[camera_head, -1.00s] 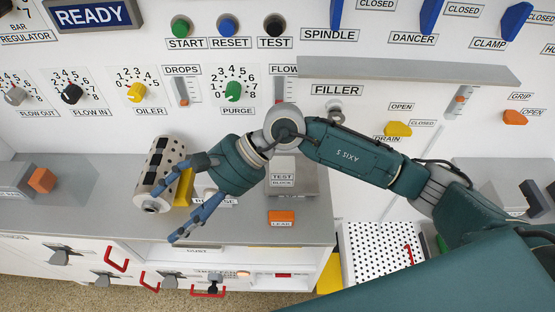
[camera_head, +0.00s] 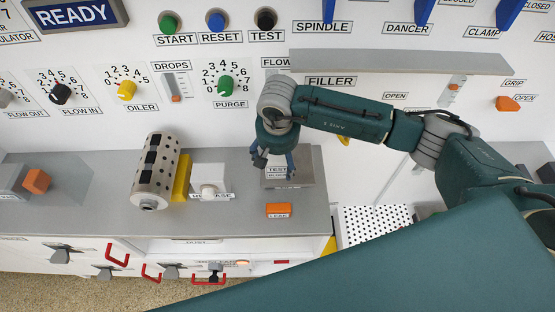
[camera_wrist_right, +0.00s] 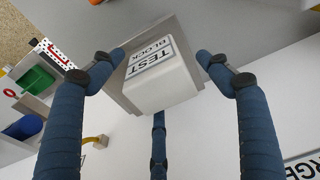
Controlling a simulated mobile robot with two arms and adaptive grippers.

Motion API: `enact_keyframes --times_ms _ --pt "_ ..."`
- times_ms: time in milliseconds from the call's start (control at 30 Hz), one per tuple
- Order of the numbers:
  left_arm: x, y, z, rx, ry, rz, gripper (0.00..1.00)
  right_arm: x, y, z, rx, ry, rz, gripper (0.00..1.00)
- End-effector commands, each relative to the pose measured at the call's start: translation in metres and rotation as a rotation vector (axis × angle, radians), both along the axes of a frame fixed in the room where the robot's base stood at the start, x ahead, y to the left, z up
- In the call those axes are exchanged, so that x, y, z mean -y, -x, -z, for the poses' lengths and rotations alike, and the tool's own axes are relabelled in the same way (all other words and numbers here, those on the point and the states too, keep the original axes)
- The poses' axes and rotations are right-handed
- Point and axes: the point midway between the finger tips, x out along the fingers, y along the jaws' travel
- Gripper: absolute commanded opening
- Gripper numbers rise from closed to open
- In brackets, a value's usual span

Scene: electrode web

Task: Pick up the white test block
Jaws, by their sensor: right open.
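The white test block (camera_wrist_right: 165,82), marked TEST BLOCK, sits on a grey plate on the counter. In the head view the block (camera_head: 279,172) is partly hidden by my right gripper (camera_head: 273,162), which is above it and points down. In the right wrist view, the blue fingers of my right gripper (camera_wrist_right: 160,62) are spread open, with the block between and beyond the fingertips. I cannot tell whether any finger touches it. My left gripper is not in view.
Left of the block are a white RELEASE button (camera_head: 208,188), a yellow bracket (camera_head: 182,178) and a perforated roller (camera_head: 157,170). An orange LEAK piece (camera_head: 278,210) lies in front. A grey ledge (camera_head: 400,62) juts from the panel above my right arm.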

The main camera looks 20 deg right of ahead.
Motion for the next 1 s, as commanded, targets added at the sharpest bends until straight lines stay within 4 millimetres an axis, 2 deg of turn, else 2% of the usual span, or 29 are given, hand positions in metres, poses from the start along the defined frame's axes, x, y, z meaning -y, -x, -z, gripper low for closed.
enact_keyframes --times_ms 267,367,600,967,1000 --pt "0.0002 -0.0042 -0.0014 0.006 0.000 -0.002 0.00 0.0001 -0.0008 0.0061 0.000 -0.001 0.000 0.77" --pt "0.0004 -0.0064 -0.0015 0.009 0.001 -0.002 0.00 0.0000 -0.0007 0.0061 0.000 -0.001 0.000 0.61" --pt "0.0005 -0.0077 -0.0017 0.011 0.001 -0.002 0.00 0.0004 -0.0007 0.0060 0.000 0.000 0.000 0.14" --pt "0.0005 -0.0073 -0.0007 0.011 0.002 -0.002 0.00 0.0010 -0.0013 0.0045 0.001 0.001 0.001 0.13" --pt "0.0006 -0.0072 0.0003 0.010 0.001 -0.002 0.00 0.0011 -0.0017 0.0022 0.002 0.001 0.001 0.07"
